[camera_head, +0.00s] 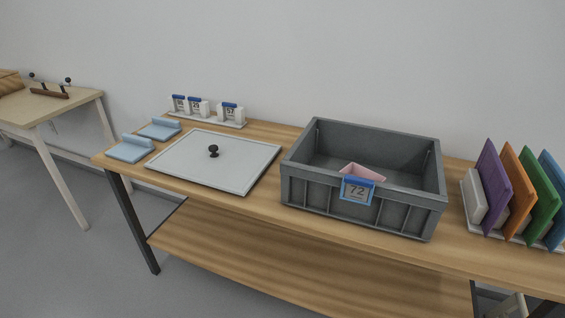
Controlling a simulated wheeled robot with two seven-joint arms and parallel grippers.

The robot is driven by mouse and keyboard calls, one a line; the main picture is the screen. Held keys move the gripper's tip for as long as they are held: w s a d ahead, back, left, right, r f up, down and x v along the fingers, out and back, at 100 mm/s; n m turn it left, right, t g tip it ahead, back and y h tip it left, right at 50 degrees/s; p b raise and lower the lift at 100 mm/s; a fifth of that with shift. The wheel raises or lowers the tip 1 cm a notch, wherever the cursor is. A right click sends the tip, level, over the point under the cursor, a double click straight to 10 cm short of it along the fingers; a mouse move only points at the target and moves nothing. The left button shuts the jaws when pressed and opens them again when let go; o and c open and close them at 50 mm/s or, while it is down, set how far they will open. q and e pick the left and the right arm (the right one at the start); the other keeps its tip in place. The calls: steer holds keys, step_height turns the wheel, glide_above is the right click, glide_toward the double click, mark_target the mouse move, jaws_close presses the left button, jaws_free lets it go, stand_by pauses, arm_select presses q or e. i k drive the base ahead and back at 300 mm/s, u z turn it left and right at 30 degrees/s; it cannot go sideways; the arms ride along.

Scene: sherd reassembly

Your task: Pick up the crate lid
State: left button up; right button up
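The crate lid (188,161) is a flat light-grey panel with a raised rim and a round black knob (213,151) near its middle. It lies flat on the wooden table, left of the crate. The grey crate (410,213) stands open at the table's middle, with a blue and white tag (357,191) marked 72 on its front wall. A pink piece (363,172) shows inside it, partly hidden by the front wall and tag. Neither of my grippers is in view.
Upright purple, orange, green and blue panels (490,180) stand right of the crate. A second table (45,107) is at far left.

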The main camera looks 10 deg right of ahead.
mark_target(232, 164)
steer(key=u, duration=1.55)
steer(key=i, duration=2.05)
steer(key=z, duration=1)
